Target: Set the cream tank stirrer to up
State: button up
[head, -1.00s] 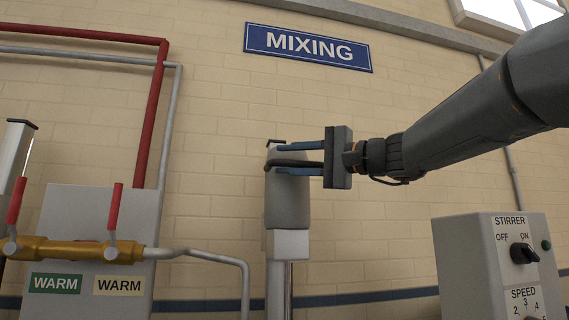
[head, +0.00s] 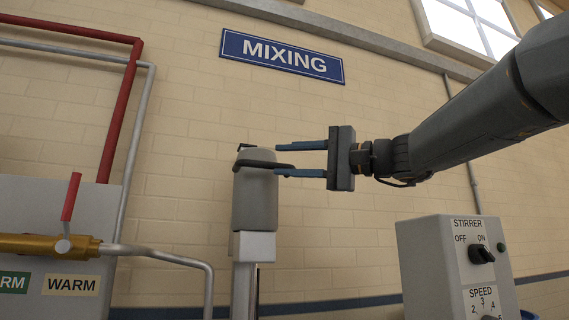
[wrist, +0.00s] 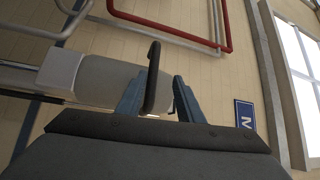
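The stirrer is a grey motor head (head: 256,205) on a pale block and metal post, with a dark bar handle (head: 283,166) sticking out to the right. Which tank it belongs to does not show. My gripper (head: 276,160) is open, its two blue fingers pointing left at the motor head. The end of the handle lies between the fingers. In the wrist view, the handle (wrist: 153,77) stands between my spread fingers (wrist: 158,90), with gaps at its sides. The motor head (wrist: 108,82) shows behind it.
A grey control box (head: 425,268) with a STIRRER off/on knob (head: 481,254) and a speed dial stands at the lower right. A brass valve (head: 45,245) with a red lever and pipes is at the left. A MIXING sign (head: 281,56) hangs on the brick wall.

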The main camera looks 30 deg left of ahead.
jog(key=d+f+b, duration=0.1)
jog(key=d+b, duration=0.3)
jog(key=d, duration=0.4)
dwell(0.6)
jog(key=shift+b, duration=0.4)
dwell(0.5)
